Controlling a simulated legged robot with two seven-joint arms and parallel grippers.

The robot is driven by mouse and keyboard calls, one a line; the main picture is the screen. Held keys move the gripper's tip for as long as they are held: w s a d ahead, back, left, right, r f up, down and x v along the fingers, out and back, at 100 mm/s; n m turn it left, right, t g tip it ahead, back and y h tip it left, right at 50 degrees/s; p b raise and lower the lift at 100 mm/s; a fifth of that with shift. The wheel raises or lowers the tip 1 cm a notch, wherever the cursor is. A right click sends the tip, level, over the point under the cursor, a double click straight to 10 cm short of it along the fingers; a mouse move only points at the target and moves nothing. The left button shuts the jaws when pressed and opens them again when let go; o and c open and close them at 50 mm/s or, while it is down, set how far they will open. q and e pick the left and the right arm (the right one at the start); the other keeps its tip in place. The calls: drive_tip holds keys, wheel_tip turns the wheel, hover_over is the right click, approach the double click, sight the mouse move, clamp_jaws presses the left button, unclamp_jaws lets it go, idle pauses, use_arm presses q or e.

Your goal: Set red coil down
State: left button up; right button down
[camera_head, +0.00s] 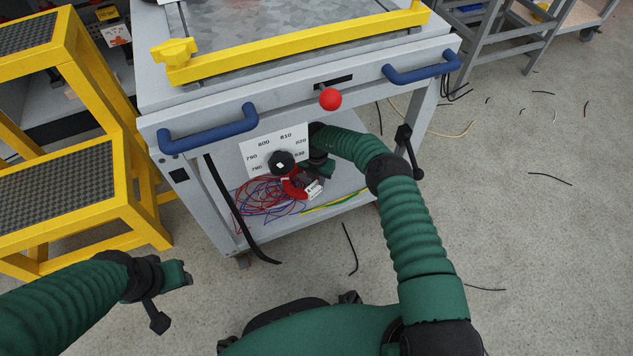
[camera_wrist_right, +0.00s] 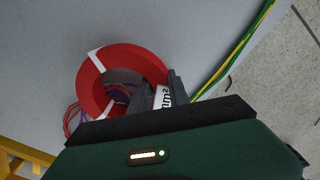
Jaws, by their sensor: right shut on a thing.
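The red coil (camera_wrist_right: 90,85), a ring with white bands, shows in the right wrist view over the grey lower shelf of the cart. Bluish-purple strands show through its middle. My right gripper (camera_wrist_right: 160,90) is shut on the coil at its right side, where a white label shows between the fingers. In the head view the red coil (camera_head: 292,188) is partly hidden below the cart's dial plate, at my right gripper (camera_head: 312,180). I cannot tell whether the coil touches the shelf. My left gripper (camera_head: 177,274) is apart from the cart at lower left; its fingers are unclear.
The cart has a lower shelf (camera_head: 338,193) with loose red and blue wires (camera_head: 258,203) and yellow-green wires (camera_head: 335,202). A dial plate (camera_head: 262,150) and blue handles (camera_head: 208,132) are above. A yellow step stool (camera_head: 122,160) stands left. Wire scraps lie on the floor.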

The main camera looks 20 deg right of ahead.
drive_tip(key=shift+f+b, duration=0.45)
drive_tip(key=c, duration=1.2)
unclamp_jaws()
drive_tip(key=shift+o, duration=0.2)
wheel_tip(320, 180, up, 8)
drive_tip(key=p, duration=0.5)
drive_tip(key=shift+f, duration=0.25)
